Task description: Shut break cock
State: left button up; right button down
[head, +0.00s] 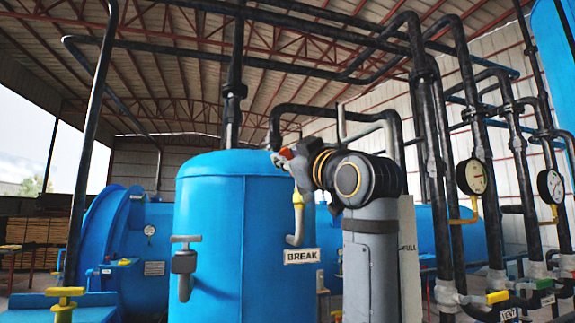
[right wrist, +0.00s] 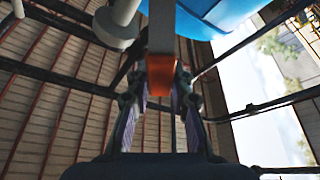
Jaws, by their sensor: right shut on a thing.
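The break cock's lever has an orange tip that shows at the top of the blue tank (head: 215,250) in the head view, beside my right gripper (head: 284,160). My gripper and wrist hide most of the cock body in the head view. My left gripper is not in view.
A grey tap (head: 185,262) juts from the tank's left side. A yellow-handled valve (head: 64,292) stands at lower left. Black vertical pipes with gauges (head: 471,177) and coloured valve handles (head: 497,297) crowd the right. A FULL panel (head: 410,250) is partly hidden behind my arm.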

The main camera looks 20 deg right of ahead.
jog(key=shift+a+f+n+y, duration=0.35)
jog(key=shift+n+y, duration=0.05)
jog(key=shift+n, duration=0.3)
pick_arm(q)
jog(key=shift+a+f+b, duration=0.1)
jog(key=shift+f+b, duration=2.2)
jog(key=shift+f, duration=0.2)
pick_arm(e)
jog(key=a+f+n+g+y, duration=0.1)
jog(key=a+f+n+g, duration=0.2)
jog(key=f+n, duration=0.4)
jog(key=shift+a+f+n+g+y, duration=0.35)
jog(key=shift+n+g, duration=0.55)
jog(key=shift+n, duration=1.5)
jog(key=c, duration=1.2)
grip_release()
jog(key=shift+s, duration=0.1)
jog(key=shift+o, duration=0.2)
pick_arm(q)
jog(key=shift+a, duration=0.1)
